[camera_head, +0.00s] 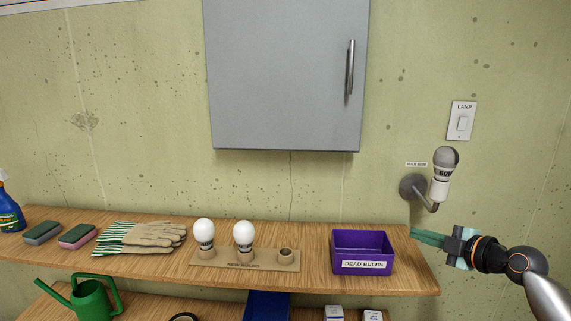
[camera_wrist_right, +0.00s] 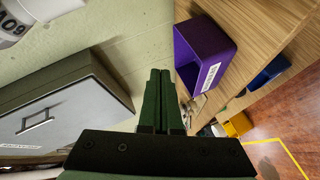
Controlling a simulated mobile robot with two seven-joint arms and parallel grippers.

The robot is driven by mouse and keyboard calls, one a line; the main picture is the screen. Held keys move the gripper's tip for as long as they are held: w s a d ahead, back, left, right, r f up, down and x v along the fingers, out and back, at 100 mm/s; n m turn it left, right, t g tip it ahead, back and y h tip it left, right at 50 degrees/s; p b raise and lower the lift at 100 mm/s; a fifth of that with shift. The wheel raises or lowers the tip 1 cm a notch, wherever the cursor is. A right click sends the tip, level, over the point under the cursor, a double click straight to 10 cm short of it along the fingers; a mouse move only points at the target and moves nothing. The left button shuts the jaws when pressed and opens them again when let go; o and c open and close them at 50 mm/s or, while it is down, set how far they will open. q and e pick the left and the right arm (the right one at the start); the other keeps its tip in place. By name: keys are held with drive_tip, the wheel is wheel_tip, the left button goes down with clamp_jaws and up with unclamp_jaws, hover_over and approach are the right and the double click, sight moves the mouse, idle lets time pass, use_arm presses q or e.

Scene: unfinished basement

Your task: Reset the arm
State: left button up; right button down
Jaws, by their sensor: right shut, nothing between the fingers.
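My right gripper (camera_head: 428,237) comes in from the right in the head view. Its green fingers are shut and empty, pointing left near the right end of the wooden shelf, below the wall lamp. In the right wrist view the shut fingers (camera_wrist_right: 160,100) show in the middle, with the purple bin (camera_wrist_right: 205,52) to their right. A bulb (camera_head: 445,158) sits upright in the wall lamp socket (camera_head: 438,189); part of it shows at the top left of the wrist view (camera_wrist_right: 15,22). My left gripper is not in view.
The purple DEAD BULBS bin (camera_head: 363,252) stands on the shelf (camera_head: 320,283). Two white bulbs (camera_head: 204,233) stand in a NEW BULBS holder (camera_head: 245,264) with one empty hole. Gloves (camera_head: 150,237) and sponges (camera_head: 78,236) lie left. A grey cabinet (camera_head: 285,75) hangs above.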

drive_tip(key=s+a+f+m+g+h+p, duration=0.15)
drive_tip(key=s+a+f+m, duration=0.35)
drive_tip(key=f, duration=0.5)
drive_tip(key=s+a+f+m+g+h+p, duration=0.15)
drive_tip(key=s+a+f, duration=0.25)
drive_tip(key=s+f, duration=0.55)
use_arm(q)
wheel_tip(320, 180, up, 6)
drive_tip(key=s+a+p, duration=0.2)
drive_tip(key=p, duration=0.3)
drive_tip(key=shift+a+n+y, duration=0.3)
use_arm(e)
drive_tip(key=s+a+f+m, duration=0.1)
drive_tip(key=s+f+m, duration=0.1)
drive_tip(key=s, duration=0.5)
drive_tip(key=s+a+f+m+h, duration=0.1)
drive_tip(key=s+a+f+m, duration=0.1)
drive_tip(key=s+m, duration=0.3)
drive_tip(key=s+a+f+m, duration=0.2)
drive_tip(key=s+f+m, duration=0.1)
drive_tip(key=s, duration=0.7)
drive_tip(key=shift+f+g+h, duration=0.3)
drive_tip(key=shift+f, duration=0.25)
